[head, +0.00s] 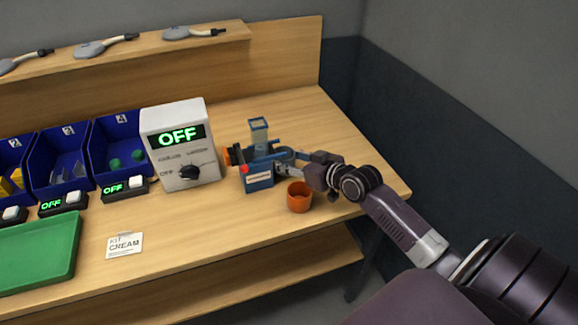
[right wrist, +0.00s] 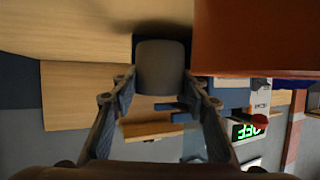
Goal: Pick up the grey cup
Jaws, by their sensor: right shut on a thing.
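The grey cup (right wrist: 163,66) shows in the right wrist view, between the two fingertips of my right gripper (right wrist: 163,88), which touch it from both sides. The gripper is shut on it. In the head view my right gripper (head: 282,168) reaches in from the right, just beside the blue device, and the cup cannot be made out clearly there. I cannot tell whether the cup still touches the table. My left gripper is not in view.
An orange pot (head: 299,198) stands close in front of my right gripper. A blue device (head: 258,180) and a white control box (head: 181,150) reading OFF stand to the left. Blue bins (head: 60,185) and a green tray (head: 65,250) lie further left. The table's right end is clear.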

